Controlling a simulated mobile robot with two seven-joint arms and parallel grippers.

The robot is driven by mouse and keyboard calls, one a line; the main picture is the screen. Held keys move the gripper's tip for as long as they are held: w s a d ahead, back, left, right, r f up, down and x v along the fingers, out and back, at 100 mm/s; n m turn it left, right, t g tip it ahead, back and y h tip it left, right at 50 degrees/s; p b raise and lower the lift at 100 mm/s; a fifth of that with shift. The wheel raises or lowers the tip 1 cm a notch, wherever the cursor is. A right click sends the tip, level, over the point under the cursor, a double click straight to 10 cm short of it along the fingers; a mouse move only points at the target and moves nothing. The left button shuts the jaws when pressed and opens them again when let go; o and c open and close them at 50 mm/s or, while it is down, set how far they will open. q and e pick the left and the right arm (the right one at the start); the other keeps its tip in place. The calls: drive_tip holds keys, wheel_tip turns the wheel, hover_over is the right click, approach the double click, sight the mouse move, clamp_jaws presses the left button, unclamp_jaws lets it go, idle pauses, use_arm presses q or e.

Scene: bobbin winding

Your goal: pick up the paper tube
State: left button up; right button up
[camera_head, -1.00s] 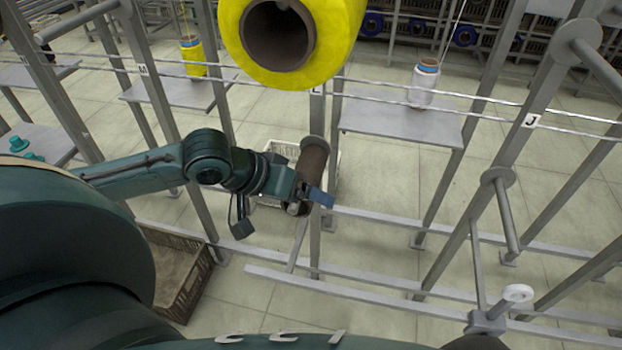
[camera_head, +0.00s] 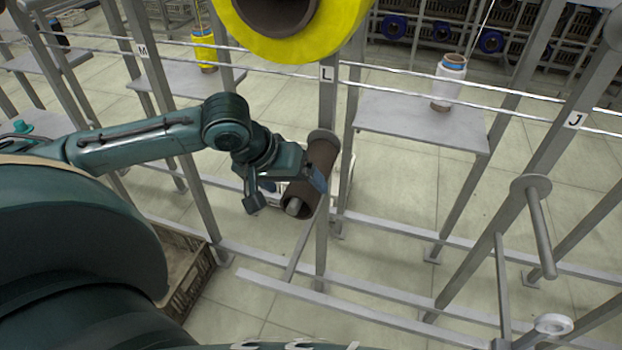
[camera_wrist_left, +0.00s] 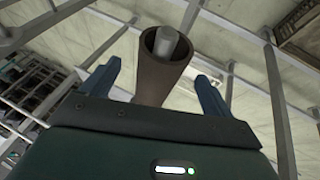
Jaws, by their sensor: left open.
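The paper tube (camera_head: 321,158) is a bare brown cylinder on a grey peg of the rack, at the post below the label L in the head view. Its open end, with the peg tip inside, points toward me and down. My left gripper (camera_head: 294,184) is at the tube, with one blue finger across its near side. In the left wrist view the tube (camera_wrist_left: 165,68) stands between the two spread fingers, with visible room on both sides. The gripper is open and not closed on it. My right gripper is not in view.
A large yellow yarn cone (camera_head: 290,35) hangs above the tube. Rack posts and an empty peg (camera_head: 540,235) stand to the right. A white spool (camera_head: 449,82) is on a shelf (camera_head: 420,122) behind. A brown crate (camera_head: 190,270) and a white basket are on the floor.

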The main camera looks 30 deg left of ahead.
use_arm(q)
drive_tip(key=b+x, duration=0.1)
drive_tip(key=x, duration=0.3)
drive_tip(key=shift+w+f+b, duration=0.1)
drive_tip(key=shift+f+b, duration=0.25)
drive_tip(key=shift+b, duration=0.05)
drive_tip(key=shift+w+f, duration=0.1)
drive_tip(key=shift+f, duration=0.1)
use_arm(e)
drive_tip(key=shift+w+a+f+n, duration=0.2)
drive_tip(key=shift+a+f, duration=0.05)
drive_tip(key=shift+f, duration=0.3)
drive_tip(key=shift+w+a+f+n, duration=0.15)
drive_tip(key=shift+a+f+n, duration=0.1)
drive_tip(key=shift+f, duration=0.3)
use_arm(q)
drive_tip(key=c, duration=1.1)
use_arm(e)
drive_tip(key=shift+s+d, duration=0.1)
